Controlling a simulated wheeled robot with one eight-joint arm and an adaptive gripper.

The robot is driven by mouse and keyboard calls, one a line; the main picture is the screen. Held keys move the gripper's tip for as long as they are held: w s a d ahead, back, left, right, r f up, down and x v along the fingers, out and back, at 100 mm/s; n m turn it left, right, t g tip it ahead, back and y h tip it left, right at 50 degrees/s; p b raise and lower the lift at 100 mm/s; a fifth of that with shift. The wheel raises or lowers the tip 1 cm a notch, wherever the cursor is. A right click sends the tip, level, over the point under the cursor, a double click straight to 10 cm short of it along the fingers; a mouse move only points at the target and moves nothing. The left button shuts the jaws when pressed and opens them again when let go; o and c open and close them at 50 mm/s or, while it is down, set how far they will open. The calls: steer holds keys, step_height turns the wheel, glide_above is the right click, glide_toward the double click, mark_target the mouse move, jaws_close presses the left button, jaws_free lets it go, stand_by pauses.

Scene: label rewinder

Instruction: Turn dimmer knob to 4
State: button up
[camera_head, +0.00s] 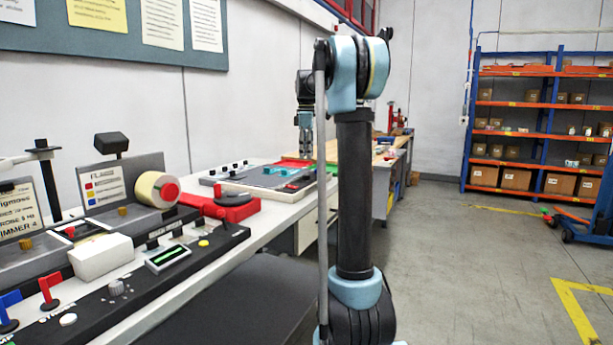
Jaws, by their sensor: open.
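A small grey ribbed knob (116,287) stands on the black front panel at the lower left; it may be the dimmer knob, but its label and setting are too small to read. A sign (20,210) at the left edge carries the words "DIMMER 4". My gripper (305,152) hangs fingers down beyond my arm's upright link, over the far part of the bench. It is small and partly hidden, appears open and empty, and is well away from the grey knob.
Near the knob are a white box (101,256), a green display (168,257), red (48,292) and blue (9,310) levers and a label roll (156,189). A second panel (265,181) lies farther along the bench.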

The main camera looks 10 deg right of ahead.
mark_target(306, 175)
step_height(306, 175, down, 9)
steer(key=shift+r, duration=0.1)
stand_by(0.3)
